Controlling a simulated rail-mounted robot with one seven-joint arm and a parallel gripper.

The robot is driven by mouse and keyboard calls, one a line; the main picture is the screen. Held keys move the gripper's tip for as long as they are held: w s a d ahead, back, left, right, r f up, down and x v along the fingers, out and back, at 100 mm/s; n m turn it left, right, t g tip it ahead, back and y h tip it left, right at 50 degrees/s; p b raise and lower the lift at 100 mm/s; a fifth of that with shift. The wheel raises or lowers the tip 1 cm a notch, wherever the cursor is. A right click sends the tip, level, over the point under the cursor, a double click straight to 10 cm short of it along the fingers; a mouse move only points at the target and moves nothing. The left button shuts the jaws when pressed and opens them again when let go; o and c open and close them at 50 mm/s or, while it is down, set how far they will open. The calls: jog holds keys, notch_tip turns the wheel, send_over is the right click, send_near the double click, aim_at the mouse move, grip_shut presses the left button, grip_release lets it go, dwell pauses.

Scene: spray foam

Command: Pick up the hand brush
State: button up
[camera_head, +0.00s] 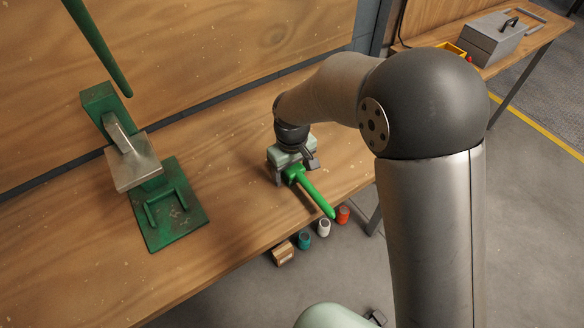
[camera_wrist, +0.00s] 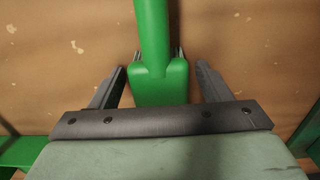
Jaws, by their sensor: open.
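The hand brush (camera_head: 316,194) is green and lies on the wooden bench, its long handle pointing toward the front edge. In the wrist view the brush (camera_wrist: 160,84) shows a wide block with the handle running up the picture. My gripper (camera_head: 291,170) is over the block end of the brush, pointing down. In the wrist view my gripper (camera_wrist: 162,84) is open, with one finger on each side of the block and a visible gap on both sides. The bristles are hidden.
A green press-like tool (camera_head: 174,205) with a metal block stands on the bench (camera_head: 240,190) to the left. Several small containers, including a white one (camera_head: 323,228), are below the front edge. A grey toolbox (camera_head: 494,38) sits on another bench at the back right.

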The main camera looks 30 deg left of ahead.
jog(key=c, duration=1.3)
jog(key=shift+o, duration=0.2)
jog(key=shift+r, duration=0.15)
